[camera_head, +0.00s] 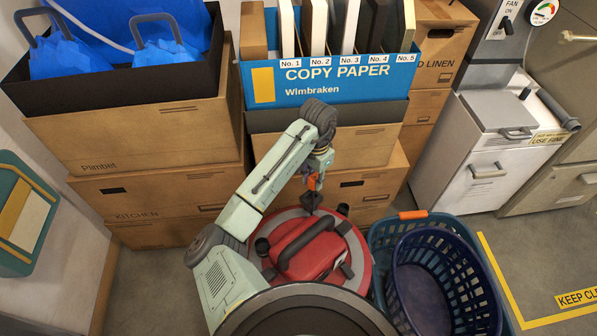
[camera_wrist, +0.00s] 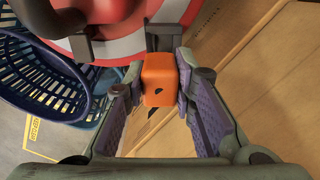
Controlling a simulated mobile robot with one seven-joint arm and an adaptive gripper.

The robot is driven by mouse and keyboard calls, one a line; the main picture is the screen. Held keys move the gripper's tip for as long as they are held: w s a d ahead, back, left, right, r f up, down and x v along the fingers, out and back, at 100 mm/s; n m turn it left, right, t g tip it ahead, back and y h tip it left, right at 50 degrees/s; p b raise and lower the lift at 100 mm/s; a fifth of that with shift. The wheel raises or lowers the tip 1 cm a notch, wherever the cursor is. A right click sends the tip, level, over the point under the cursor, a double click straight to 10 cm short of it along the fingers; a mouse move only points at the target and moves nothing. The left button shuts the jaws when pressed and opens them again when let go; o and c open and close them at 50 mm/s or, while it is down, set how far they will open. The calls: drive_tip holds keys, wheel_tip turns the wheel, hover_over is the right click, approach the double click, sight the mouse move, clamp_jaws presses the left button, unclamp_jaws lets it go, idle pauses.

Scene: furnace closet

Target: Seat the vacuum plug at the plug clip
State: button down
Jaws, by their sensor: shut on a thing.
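My gripper (camera_head: 317,167) is shut on the orange vacuum plug (camera_head: 312,182), above the rear edge of the red round vacuum (camera_head: 357,240). In the wrist view the plug (camera_wrist: 160,82) sits between the purple finger pads of my gripper (camera_wrist: 159,72). Its face has a dark mark. A dark forked bracket, which looks like the plug clip (camera_wrist: 164,32), stands at the vacuum's red and white rim just beyond the plug. It also shows as a dark piece below the plug in the head view (camera_head: 312,201). I cannot tell whether plug and clip touch.
Blue laundry baskets (camera_head: 438,270) stand right of the vacuum. Stacked cardboard boxes (camera_head: 165,195) and the blue copy paper box (camera_head: 335,82) stand close behind. A grey furnace cabinet (camera_head: 470,150) is at right. Yellow-taped floor (camera_head: 540,265) is open at lower right.

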sight(310, 199)
drive_tip(key=shift+w+a+f, duration=0.2)
drive_tip(key=shift+a+f, duration=0.1)
drive_tip(key=shift+f, duration=0.25)
drive_tip(key=shift+s, duration=0.15)
drive_tip(key=shift+f+b, duration=0.7)
drive_tip(key=shift+f, duration=0.7)
drive_tip(key=shift+f+b, duration=0.45)
drive_tip(key=shift+f, duration=0.7)
drive_tip(key=c, duration=1.2)
unclamp_jaws()
drive_tip(key=shift+c, duration=0.2)
wheel_tip(310, 199, up, 3)
drive_tip(key=p, duration=0.2)
drive_tip(key=shift+p, duration=0.35)
drive_tip(key=shift+r, duration=2.5)
